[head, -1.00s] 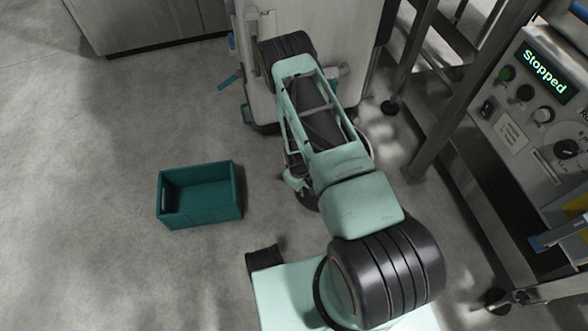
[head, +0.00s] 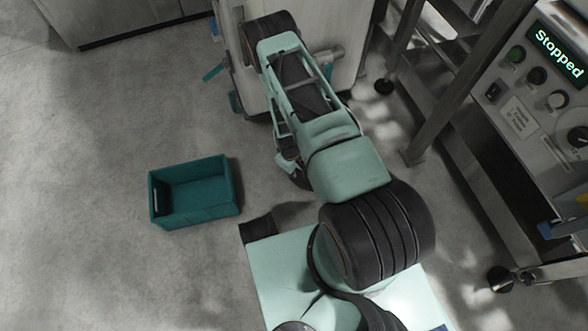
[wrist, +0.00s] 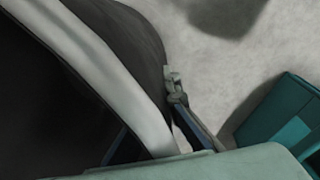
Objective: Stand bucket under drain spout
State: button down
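In the wrist view a dark, rounded bucket (wrist: 40,105) with a pale rim fills the left side; a small grey fitting sits on its outer side. My gripper (wrist: 152,122) has one blue-grey finger on each side of the rim. I cannot tell whether both fingers press on it. In the head view my arm covers most of the bucket and gripper, low beside the pale machine cabinet (head: 232,60). A short grey pipe (head: 328,54), possibly the drain spout, sticks out of the cabinet behind my arm, near a teal fitting.
A teal crate (head: 195,213) stands empty on the floor to the left; its corner shows in the wrist view (wrist: 275,110). At right are a metal frame (head: 440,105) and a control panel (head: 520,110) reading "Stopped".

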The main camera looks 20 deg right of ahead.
jog(key=c, duration=2.2)
grip_release()
jog(key=shift+f, duration=0.1)
jog(key=shift+o, duration=0.2)
notch_tip(320, 180, up, 12)
jog(key=a+p, duration=0.1)
jog(key=p, duration=0.3)
jog(key=shift+s, duration=0.45)
